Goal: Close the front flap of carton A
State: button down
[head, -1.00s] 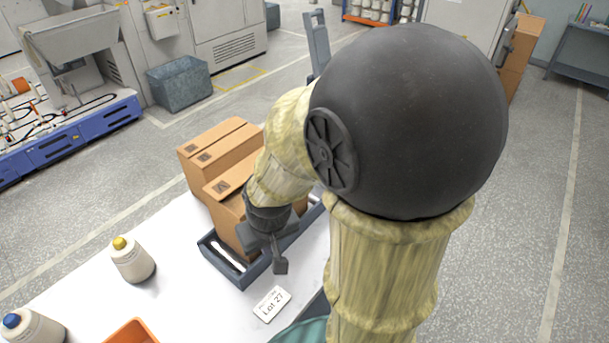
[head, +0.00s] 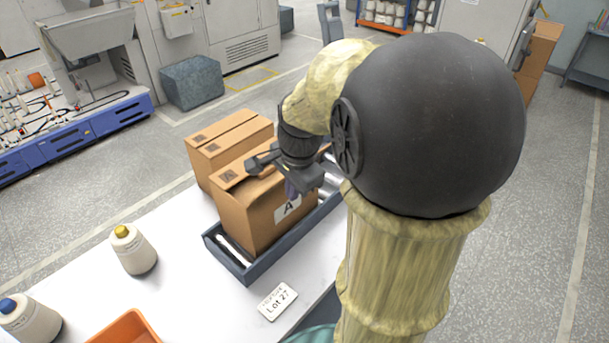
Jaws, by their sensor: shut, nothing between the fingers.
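Carton A (head: 252,214) is a brown box with a white label bearing the letter A (head: 287,209). It stands upright in a dark grey tray (head: 246,274) on the white table. Part of its top shows at the left, with a dark printed mark. My gripper (head: 291,188) is shut and empty, over the upper front edge of carton A. The gripper and wrist hide much of the top there. I cannot tell how far the front flap is folded, or whether the gripper touches it.
Another brown carton (head: 229,134) stands right behind carton A. A white card reading Lot 27 (head: 277,301) lies in front of the tray. Yellow-tipped (head: 134,250) and blue-tipped (head: 28,320) cones and an orange bin (head: 128,327) are at the left. Table between cones and tray is clear.

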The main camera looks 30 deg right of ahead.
jog(key=w+d+r+m+b, duration=0.1)
jog(key=d+r+m+b, duration=0.4)
jog(key=m, duration=1.1)
jog(key=d+r, duration=0.1)
jog(key=d, duration=0.2)
jog(key=shift+w+d+y, duration=0.15)
jog(key=shift+d+y, duration=0.05)
jog(key=shift+y, duration=0.2)
jog(key=shift+f, duration=0.15)
jog(key=d+x, duration=0.1)
jog(key=x, duration=0.9)
jog(key=w+a+r, duration=0.1)
jog(key=w+a+r+p, duration=0.1)
jog(key=w, duration=0.1)
jog(key=shift+w+r, duration=0.15)
jog(key=shift+r, duration=0.05)
jog(key=shift+w+r+p, duration=0.1)
jog(key=shift+r+p, duration=0.1)
jog(key=shift+p, duration=0.65)
